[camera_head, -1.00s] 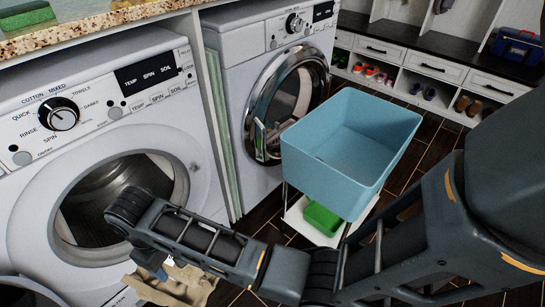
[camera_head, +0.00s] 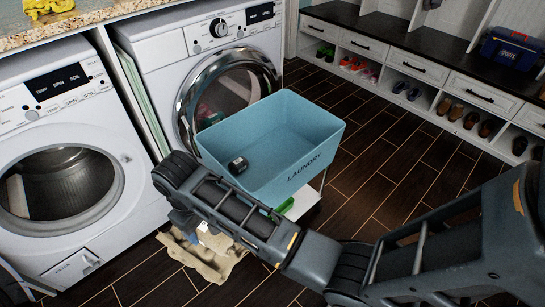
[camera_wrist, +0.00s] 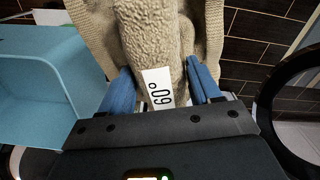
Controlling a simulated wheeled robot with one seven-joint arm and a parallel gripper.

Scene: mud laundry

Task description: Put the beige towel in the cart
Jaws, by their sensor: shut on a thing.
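The beige towel (camera_head: 207,258) hangs below my gripper (camera_head: 187,222), left of the cart in the head view. A small dark object (camera_head: 238,165) shows in the basket. My arm hides part of the cart's near side and most of my gripper in the head view.
Two white front-loading washers (camera_head: 60,170) stand behind and left. A green item (camera_head: 284,206) lies on the cart's lower shelf. A bench with shoe cubbies (camera_head: 420,75) stands at the back right. The dark tiled floor right of the cart is clear.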

